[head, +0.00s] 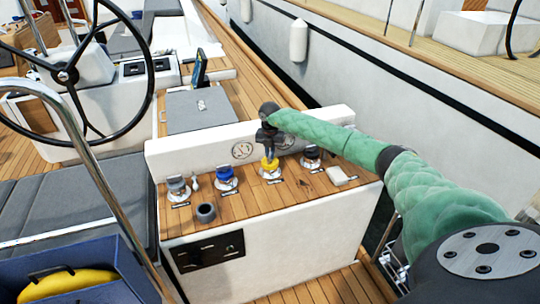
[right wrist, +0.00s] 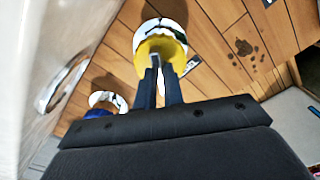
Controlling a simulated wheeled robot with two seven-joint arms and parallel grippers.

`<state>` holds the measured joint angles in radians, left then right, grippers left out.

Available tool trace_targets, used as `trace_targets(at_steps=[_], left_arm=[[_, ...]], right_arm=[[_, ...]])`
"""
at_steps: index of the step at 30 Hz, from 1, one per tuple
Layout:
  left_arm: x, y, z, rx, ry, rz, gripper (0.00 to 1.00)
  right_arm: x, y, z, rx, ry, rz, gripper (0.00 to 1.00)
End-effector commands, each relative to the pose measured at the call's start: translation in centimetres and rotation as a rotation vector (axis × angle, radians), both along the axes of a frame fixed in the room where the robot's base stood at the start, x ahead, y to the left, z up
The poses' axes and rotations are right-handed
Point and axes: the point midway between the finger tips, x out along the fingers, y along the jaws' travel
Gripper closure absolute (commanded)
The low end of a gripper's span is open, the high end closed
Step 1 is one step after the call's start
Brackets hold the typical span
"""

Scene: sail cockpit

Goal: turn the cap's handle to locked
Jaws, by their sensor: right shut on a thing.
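The yellow cap (head: 270,168) sits in a bright metal ring on the wooden ledge (head: 250,198), third from the left in a row of deck caps. In the right wrist view the yellow cap (right wrist: 148,48) is ahead of my fingers, its shiny rim around it. My right gripper (head: 269,153) reaches down onto it from above. In the right wrist view my right gripper (right wrist: 161,68) has its two dark fingers close together on the small handle (right wrist: 155,60) at the cap's middle. The fingers hide most of the handle, so its exact angle is unclear. My left gripper is out of view.
A grey cap (head: 177,185) and a blue cap (head: 226,174) stand to the left, a black cap (head: 311,154) to the right. A dark ring (head: 205,212) and a pale block (head: 341,175) lie on the ledge. A white upright wall (head: 190,153) runs behind.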

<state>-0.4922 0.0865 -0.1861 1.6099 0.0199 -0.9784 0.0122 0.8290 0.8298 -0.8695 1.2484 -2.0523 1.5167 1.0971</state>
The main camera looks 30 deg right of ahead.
Motion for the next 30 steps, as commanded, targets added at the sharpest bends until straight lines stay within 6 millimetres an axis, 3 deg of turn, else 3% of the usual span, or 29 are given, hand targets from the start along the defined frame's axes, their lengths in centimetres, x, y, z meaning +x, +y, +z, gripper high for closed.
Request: trace_targets(at_steps=[12, 27, 28, 30], left_arm=[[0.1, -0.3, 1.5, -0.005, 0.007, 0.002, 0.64], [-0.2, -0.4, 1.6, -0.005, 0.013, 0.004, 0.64], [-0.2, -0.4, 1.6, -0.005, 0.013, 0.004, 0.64], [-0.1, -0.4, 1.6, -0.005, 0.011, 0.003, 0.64]], right_arm=[[0.0, -0.1, 0.0, -0.001, -0.001, -0.167, 1.0], [0.0, -0.1, 0.0, 0.0, -0.001, -0.184, 1.0], [0.0, -0.1, 0.0, 0.0, -0.001, -0.184, 0.88], [0.0, -0.1, 0.0, 0.0, -0.001, -0.184, 0.74]])
